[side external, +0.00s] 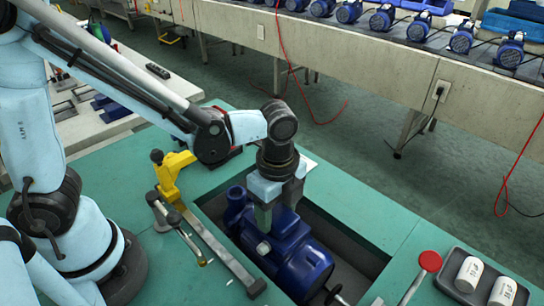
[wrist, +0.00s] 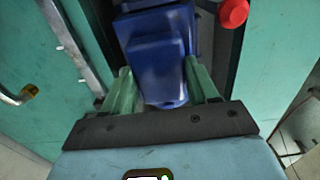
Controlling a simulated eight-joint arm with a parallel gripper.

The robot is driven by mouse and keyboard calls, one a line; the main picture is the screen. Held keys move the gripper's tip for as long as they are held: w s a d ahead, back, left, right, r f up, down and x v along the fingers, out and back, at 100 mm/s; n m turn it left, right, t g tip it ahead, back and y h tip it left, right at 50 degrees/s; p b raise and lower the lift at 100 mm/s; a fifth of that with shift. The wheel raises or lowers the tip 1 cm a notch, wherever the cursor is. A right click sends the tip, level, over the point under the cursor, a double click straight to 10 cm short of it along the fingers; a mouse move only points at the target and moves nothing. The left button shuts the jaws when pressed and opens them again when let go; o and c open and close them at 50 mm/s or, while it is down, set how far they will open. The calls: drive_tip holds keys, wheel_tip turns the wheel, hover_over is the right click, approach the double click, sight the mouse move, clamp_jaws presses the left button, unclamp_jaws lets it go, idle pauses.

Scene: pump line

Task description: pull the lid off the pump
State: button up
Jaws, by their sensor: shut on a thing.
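The blue pump (side external: 300,262) lies in a dark recess in the green bench. My gripper (side external: 263,215) points down over the pump, at its upper part. In the wrist view, my gripper (wrist: 160,90) has its two greenish fingers on either side of a blue, box-shaped part (wrist: 160,68), shut on it. This part seems to be the pump lid; the seam between it and the pump body cannot be made out. The fingers and wrist hide part of it in the side view.
A yellow clamp (side external: 172,172) and a metal bar (side external: 222,250) lie left of the recess. A red-topped tool (side external: 430,262) and a grey tray (side external: 465,270) with white cylinders are at right. Blue motors (side external: 405,22) line the rear conveyor.

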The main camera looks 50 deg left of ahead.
drive_tip(key=o, duration=0.4)
drive_tip(key=c, duration=0.5)
drive_tip(key=shift+r, duration=2.7)
